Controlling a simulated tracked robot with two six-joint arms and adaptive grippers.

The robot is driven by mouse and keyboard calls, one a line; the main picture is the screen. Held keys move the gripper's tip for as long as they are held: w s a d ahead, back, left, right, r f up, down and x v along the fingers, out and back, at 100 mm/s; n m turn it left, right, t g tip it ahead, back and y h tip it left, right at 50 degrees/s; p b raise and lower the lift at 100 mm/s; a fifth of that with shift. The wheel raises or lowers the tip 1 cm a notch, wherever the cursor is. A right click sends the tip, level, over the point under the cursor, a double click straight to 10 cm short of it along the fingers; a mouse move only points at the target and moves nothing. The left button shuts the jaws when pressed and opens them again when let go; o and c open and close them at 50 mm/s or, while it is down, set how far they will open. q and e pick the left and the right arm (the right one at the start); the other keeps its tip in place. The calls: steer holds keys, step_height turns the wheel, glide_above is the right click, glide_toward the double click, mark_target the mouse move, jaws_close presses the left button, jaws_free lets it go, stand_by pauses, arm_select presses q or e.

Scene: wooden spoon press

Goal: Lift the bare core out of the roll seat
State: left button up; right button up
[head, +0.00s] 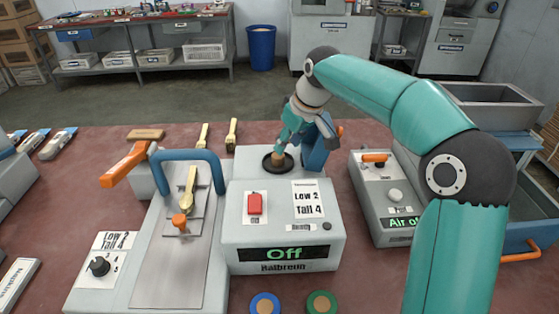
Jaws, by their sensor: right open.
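The bare core (277,159) is a short tan cylinder. It stands upright in the roll seat (266,163), a round black dish on top of the grey press unit's rear part. My right gripper (284,147) comes down from the upper right, with its fingers open around or beside the core's top. Whether the fingers touch the core cannot be told. The fingers hide part of the core and of the seat. My left gripper is not in view.
The press (165,240) has a blue handle (187,152), an orange lever (124,165) and a wooden spoon (189,192). The control box (285,220) reads "Off" on its display. A grey air unit (385,195) stands to the right. Two rolls (265,304) lie in front.

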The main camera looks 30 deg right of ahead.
mark_target(278, 159)
steer(key=shift+x, duration=0.8)
steer(key=shift+w+x, duration=0.2)
steer(key=shift+x, duration=1.15)
steer(key=shift+w+x, duration=0.15)
steer(key=shift+x, duration=1.15)
steer(key=shift+r, duration=0.15)
steer(key=c, duration=0.8)
